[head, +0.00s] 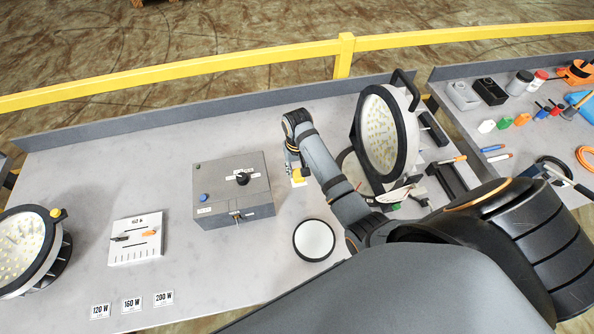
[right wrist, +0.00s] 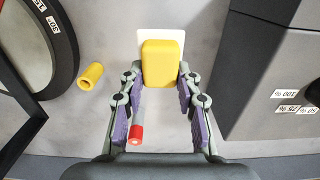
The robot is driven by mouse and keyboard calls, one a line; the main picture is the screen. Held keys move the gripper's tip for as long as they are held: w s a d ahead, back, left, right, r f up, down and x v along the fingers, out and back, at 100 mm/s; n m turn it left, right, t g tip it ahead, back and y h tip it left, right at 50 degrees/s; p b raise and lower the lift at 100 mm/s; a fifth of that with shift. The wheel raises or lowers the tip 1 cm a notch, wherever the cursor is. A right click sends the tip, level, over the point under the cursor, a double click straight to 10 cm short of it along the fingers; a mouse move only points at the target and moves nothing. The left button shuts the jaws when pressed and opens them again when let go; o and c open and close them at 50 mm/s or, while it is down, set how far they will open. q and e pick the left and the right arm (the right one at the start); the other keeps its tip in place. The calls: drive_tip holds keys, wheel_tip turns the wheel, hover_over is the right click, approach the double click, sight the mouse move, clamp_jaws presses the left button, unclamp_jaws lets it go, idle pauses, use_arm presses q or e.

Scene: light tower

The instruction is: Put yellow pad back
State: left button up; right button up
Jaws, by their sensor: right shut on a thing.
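The yellow pad (right wrist: 163,64) is a small rounded block between the fingertips of my right gripper (right wrist: 162,82), which is shut on it. In the head view the pad (head: 298,175) shows under the right gripper (head: 293,171), just right of the grey control box. A white square (right wrist: 146,36) lies behind and partly under the pad in the right wrist view; I cannot tell whether the pad touches it. My left gripper is not in view.
The grey control box (head: 233,187) stands close beside the right gripper. A large round lamp (head: 379,134) stands on its other side. A yellow cylinder (right wrist: 91,77) and a red-tipped cylinder (right wrist: 136,132) show near the fingers. A white disc (head: 314,240) lies in front.

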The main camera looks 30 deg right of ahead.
sight(297, 169)
drive_tip(key=shift+w+d+f, duration=0.2)
drive_tip(key=shift+w+f, duration=0.2)
drive_tip(key=shift+f, duration=0.2)
drive_tip(key=shift+w+d+f, duration=0.15)
drive_tip(key=shift+w+f, duration=0.25)
drive_tip(key=shift+f, duration=0.15)
drive_tip(key=shift+w+d+f, duration=0.1)
drive_tip(key=shift+w+f, duration=0.15)
drive_tip(key=shift+f, duration=0.15)
wheel_tip(297, 169, down, 3)
drive_tip(key=shift+r, duration=0.15)
drive_tip(key=shift+d+f, duration=0.1)
drive_tip(key=shift+f, duration=0.35)
drive_tip(key=o, duration=1.1)
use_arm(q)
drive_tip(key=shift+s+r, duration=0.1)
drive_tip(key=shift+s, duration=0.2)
